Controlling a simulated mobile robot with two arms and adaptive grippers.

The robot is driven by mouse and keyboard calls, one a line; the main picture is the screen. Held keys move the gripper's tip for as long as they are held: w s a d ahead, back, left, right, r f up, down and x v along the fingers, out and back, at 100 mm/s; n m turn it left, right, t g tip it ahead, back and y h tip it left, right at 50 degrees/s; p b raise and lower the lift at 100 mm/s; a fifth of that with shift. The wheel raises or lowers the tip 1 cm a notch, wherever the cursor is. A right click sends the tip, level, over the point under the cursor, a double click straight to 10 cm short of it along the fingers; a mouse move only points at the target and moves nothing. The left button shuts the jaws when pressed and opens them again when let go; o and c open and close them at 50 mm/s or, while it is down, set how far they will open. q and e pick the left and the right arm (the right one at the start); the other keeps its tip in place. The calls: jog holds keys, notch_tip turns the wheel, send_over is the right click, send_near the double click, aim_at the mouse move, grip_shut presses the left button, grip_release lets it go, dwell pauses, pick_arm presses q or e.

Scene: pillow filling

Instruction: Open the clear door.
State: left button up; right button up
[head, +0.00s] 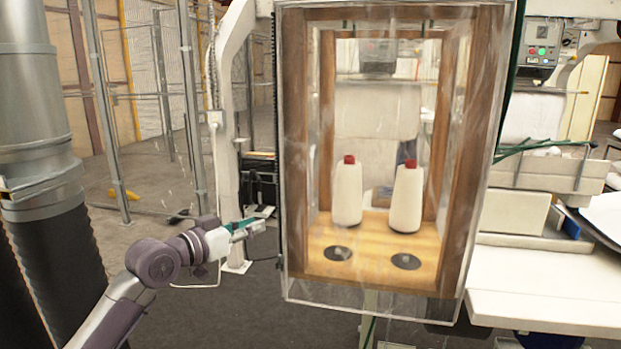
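The clear door (380,297) covers the front of a wooden box (454,150) in the middle of the head view. It appears shut over the box front. Through it I see two white thread cones (347,195) with red tops standing on the wooden floor, and two dark discs in front of them. My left gripper (252,228) is left of the door's lower left side, apart from it in the picture. It points right, and its fingers are too small to tell whether they are open. My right gripper is not in view.
A white machine frame post (226,150) stands just left of the box. A control panel with lit buttons (541,45) and a white table (545,290) are on the right. A large grey pipe (35,120) stands at far left. The floor between pipe and box is mostly clear.

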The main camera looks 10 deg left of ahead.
aim_at(310, 199)
pick_arm(q)
jog(key=s+d+r+m+h, duration=0.3)
jog(key=s+d+r, duration=0.15)
jog(key=r, duration=0.55)
jog(key=shift+g, duration=0.3)
jog(key=p+x, duration=0.3)
jog(key=x, duration=0.8)
jog(key=shift+w+f, duration=0.1)
jog(key=shift+w, duration=0.15)
jog(key=shift+w+d+f+p, duration=0.1)
jog(key=shift+w+d+p, duration=0.2)
jog(key=shift+w+d, duration=0.15)
grip_shut()
